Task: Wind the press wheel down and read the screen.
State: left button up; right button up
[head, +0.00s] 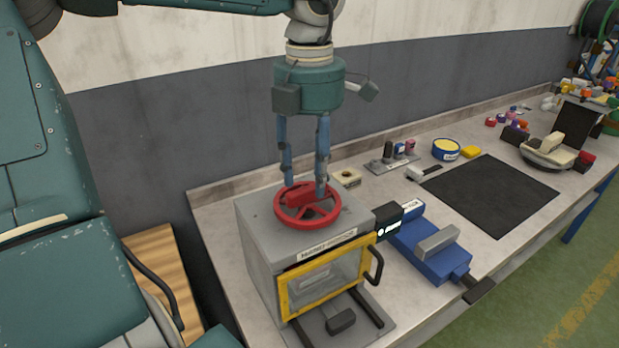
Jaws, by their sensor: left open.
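The red press wheel (308,222) lies flat on top of a grey press box (262,245). The box has a yellow-framed window door (318,281) that looks closed, with a dark handle at its right. A small dark screen (389,227) with pale writing, too small to read, stands at the box's right. My left gripper (305,192) points straight down over the wheel. Its two blue fingers are apart, with the tips at the wheel's far side and hub; I cannot tell whether they touch it. My right gripper is not in view.
A blue vise (428,249) stands right of the press. Several small items crowd the far end. The bench's front right strip is clear.

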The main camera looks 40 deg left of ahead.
pick_arm(q)
jog(key=shift+f, duration=0.8)
jog(key=shift+s+f, duration=0.1)
jog(key=shift+f, duration=0.1)
grip_shut()
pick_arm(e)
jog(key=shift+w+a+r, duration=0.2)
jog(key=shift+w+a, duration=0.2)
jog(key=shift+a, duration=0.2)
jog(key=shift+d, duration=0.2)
